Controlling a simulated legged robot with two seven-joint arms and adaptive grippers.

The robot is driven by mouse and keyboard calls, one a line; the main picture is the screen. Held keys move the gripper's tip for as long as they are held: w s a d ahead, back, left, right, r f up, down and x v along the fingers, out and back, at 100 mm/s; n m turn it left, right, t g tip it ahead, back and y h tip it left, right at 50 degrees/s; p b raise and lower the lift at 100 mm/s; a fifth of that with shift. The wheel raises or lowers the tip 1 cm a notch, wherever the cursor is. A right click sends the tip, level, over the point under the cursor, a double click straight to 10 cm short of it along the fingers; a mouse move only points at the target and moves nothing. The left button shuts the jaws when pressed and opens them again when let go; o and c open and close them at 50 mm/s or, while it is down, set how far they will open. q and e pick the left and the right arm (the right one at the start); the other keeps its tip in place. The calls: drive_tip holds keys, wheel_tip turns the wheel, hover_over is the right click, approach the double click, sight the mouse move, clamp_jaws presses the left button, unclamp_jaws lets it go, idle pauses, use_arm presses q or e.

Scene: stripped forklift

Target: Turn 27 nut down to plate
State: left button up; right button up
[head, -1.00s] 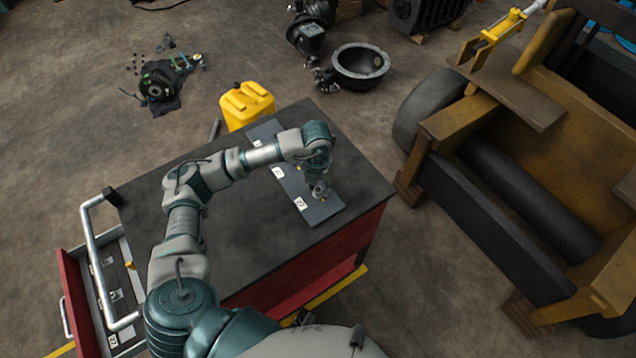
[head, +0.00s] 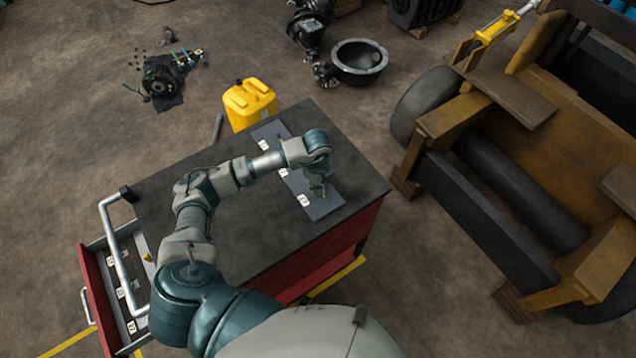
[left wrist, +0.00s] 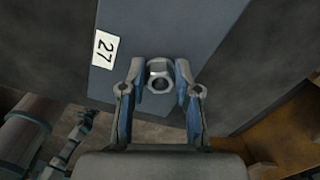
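The hex nut (left wrist: 160,74) shows in the left wrist view on a bolt, beside the white label 27 (left wrist: 104,48). The dark grey plate (left wrist: 186,30) lies behind it, and its edge shows just below the nut. My left gripper (left wrist: 160,80) has one finger on each side of the nut, with a narrow gap at each side. It looks open around the nut. In the head view my left gripper (head: 318,190) points down at the near end of the plate (head: 322,208), next to label 27 (head: 304,200). It hides the nut there. My right gripper is out of view.
The plate lies on a dark-topped red cart (head: 240,222) with an open drawer (head: 118,290) at left. A yellow canister (head: 250,104) stands behind the cart. The stripped forklift (head: 510,170) stands at right, across a floor gap.

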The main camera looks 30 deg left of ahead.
use_arm(q)
drive_tip(key=o, duration=0.9)
drive_tip(key=shift+o, duration=0.2)
drive_tip(key=shift+r, duration=0.15)
wheel_tip(320, 180, up, 12)
drive_tip(key=shift+f, duration=0.2)
